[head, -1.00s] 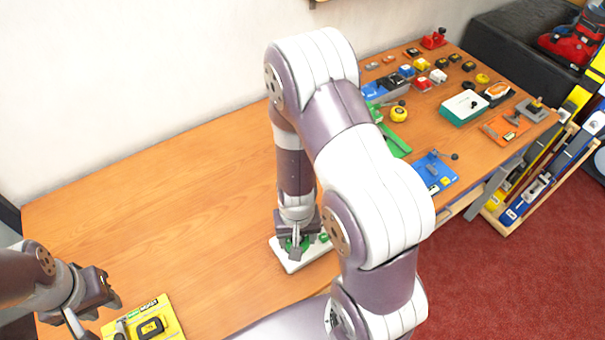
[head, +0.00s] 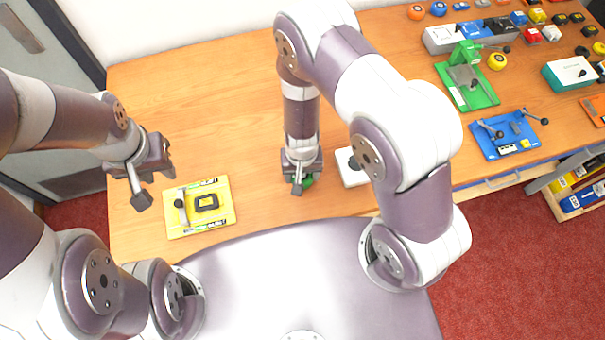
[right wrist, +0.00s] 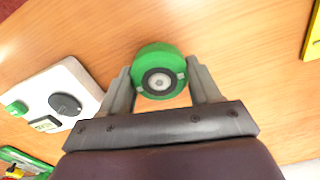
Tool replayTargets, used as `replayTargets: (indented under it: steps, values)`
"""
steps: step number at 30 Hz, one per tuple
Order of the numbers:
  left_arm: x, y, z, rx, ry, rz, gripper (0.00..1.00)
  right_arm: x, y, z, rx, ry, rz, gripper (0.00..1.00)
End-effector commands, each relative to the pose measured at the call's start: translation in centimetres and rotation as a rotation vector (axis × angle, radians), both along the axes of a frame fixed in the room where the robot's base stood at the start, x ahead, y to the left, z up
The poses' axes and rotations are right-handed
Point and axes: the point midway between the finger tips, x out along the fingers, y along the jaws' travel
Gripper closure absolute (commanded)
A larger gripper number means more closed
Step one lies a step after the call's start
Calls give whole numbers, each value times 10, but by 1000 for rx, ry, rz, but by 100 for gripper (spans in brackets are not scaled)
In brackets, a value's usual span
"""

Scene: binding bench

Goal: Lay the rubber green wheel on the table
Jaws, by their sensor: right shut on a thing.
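The green wheel (right wrist: 159,72) has a dark hub with a pale centre and sits between the fingers of my right gripper (right wrist: 162,95) in the right wrist view. In the head view my right gripper (head: 299,184) points down over the table (head: 230,110), with a bit of green at its fingers. Whether the wheel touches the wood I cannot tell. My left gripper (head: 150,184) is open and empty, left of the yellow board and above the table's left end.
A white base plate (head: 351,168) with a dark knob lies just right of my right gripper, partly behind my arm. A yellow board (head: 225,213) with a black device lies front left. Green (head: 485,97) and blue (head: 504,146) fixtures stand to the right. The middle-left table is clear.

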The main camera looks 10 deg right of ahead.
Motion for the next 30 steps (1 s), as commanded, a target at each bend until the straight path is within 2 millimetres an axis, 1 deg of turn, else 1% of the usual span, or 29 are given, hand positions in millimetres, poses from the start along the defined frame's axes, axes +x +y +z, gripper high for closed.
replayTargets:
  steps: [1, 3, 5, 11, 15, 16, 17, 18, 26, 29, 30]
  values:
    - [0, 0, -7, 0, 1, 0, 66, -1, 0, -14, -1, 1, -1, 71]
    - [0, 0, -8, 0, 1, 0, 66, 0, 0, -22, 0, 0, -2, 71]
    - [0, 0, -8, 0, 1, 0, 66, 0, 0, -24, 0, 0, -2, 71]
    - [0, 0, -7, 0, 1, 0, 66, 0, -1, -23, 0, 0, -1, 71]
    - [0, 0, -12, 0, 1, 0, 66, 0, -1, -28, 0, 0, -1, 71]
    - [0, 0, -10, 0, 1, 0, 66, 0, -1, -27, 0, 0, -1, 28]
    - [0, 0, -10, 0, 1, 0, 66, 0, -1, -26, 0, 0, -1, 18]
    - [0, 0, -10, 0, 1, 0, 66, 0, -1, -26, 0, 0, -1, 12]
    - [0, 0, -9, 0, 1, 0, 66, 0, -1, -25, 0, 0, -1, 12]
    - [0, 0, -4, 0, 1, 0, 66, 0, -1, -18, 0, 0, -1, 12]
    - [0, 0, -2, 0, 1, 0, 66, 1, -1, -12, 1, -1, -1, 12]
